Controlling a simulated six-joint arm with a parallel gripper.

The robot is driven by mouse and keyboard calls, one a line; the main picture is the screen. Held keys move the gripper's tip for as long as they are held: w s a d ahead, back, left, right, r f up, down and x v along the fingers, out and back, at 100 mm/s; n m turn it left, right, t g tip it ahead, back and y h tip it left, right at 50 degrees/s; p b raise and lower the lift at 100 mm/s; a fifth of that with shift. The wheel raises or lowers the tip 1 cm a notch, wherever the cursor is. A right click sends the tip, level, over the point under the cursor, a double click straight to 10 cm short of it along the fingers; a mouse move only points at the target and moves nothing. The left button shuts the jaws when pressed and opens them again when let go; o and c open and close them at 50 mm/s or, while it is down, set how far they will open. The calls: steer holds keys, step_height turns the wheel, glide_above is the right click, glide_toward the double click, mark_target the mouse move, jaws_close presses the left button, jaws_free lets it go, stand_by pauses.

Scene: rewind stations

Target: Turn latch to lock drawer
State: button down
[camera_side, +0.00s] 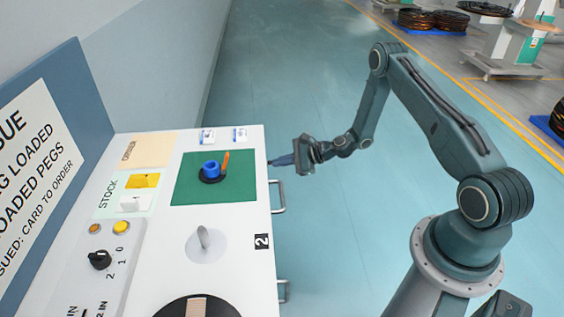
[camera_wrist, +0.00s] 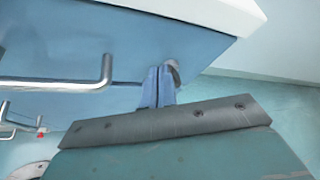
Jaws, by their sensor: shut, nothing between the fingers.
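My gripper (camera_side: 273,161) is shut and empty at the front side of the white bench, just above a drawer handle (camera_side: 278,197). In the wrist view its blue fingers (camera_wrist: 159,73) are together, pointing at the blue drawer front (camera_wrist: 110,38). A grey rounded piece, which looks like the latch (camera_wrist: 173,69), sits right beside and behind the fingertips, partly hidden by them. I cannot tell whether they touch it, or how it is turned. The metal handle (camera_wrist: 62,85) is left of the fingers. The latch cannot be made out in the side view.
The bench top (camera_side: 160,245) carries a green mat (camera_side: 185,187) with a blue spool (camera_side: 210,168) and an orange peg, a grey lever (camera_side: 204,240) and a black dial (camera_side: 99,260). A lower handle (camera_side: 284,291) also sticks out. The floor (camera_side: 310,85) beside the bench is clear.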

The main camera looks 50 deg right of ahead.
steer(key=shift+s+a+r, duration=0.15)
steer(key=shift+s+r, duration=0.05)
stand_by(0.5)
steer(key=shift+s+d, duration=2.1)
steer(key=d, duration=0.1)
steer(key=w+d+r, duration=0.1)
steer(key=shift+w+d+r, duration=0.1)
steer(key=shift+d+r, duration=0.1)
steer(key=shift+d, duration=0.15)
steer(key=shift+w+a, duration=0.1)
steer(key=w+a, duration=0.4)
steer(key=shift+w+a, duration=0.4)
